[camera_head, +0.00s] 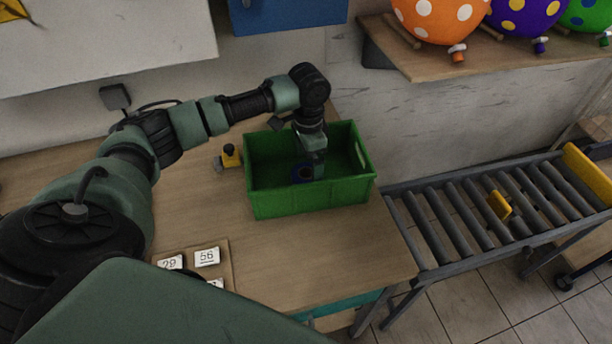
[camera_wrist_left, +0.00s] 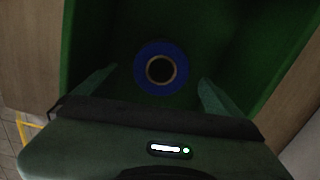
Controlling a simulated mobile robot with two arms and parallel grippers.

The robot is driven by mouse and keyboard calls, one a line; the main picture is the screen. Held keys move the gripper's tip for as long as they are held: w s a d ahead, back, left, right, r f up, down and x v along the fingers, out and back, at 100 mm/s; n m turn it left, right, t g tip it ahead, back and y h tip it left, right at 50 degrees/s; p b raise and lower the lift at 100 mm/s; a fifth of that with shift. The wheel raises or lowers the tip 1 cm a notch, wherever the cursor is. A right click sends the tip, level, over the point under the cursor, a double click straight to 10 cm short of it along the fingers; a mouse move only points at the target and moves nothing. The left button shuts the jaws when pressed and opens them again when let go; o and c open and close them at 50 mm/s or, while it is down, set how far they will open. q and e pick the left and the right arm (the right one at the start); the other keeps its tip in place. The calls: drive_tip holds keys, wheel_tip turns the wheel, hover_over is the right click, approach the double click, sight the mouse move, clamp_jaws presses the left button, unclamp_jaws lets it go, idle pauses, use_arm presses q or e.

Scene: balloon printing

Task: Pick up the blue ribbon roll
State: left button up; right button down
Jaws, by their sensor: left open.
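The blue ribbon roll (camera_head: 302,174) lies inside the green crate (camera_head: 310,200) on the wooden table. It also shows in the left wrist view (camera_wrist_left: 161,68) as a blue ring with a pale core around a dark hole. My left gripper (camera_head: 314,172) reaches down into the crate at the roll. In the left wrist view its two fingers (camera_wrist_left: 158,92) are spread apart on either side of the roll, which sits between and slightly beyond them. The gripper is open and holds nothing. In the head view it hides part of the roll. My right gripper is not in view.
A yellow and black tool (camera_head: 230,155) stands left of the crate. Number cards (camera_head: 207,257) lie on a board at the front left of the table (camera_head: 345,262). A roller conveyor (camera_head: 470,215) runs to the right. A shelf (camera_head: 480,60) holds dotted balloons.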

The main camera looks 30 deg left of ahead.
sight(307, 172)
use_arm(q)
wheel_tip(307, 172, down, 4)
drive_tip(key=shift+f+p, duration=0.15)
drive_tip(key=shift+p, duration=0.3)
drive_tip(key=c, duration=1.5)
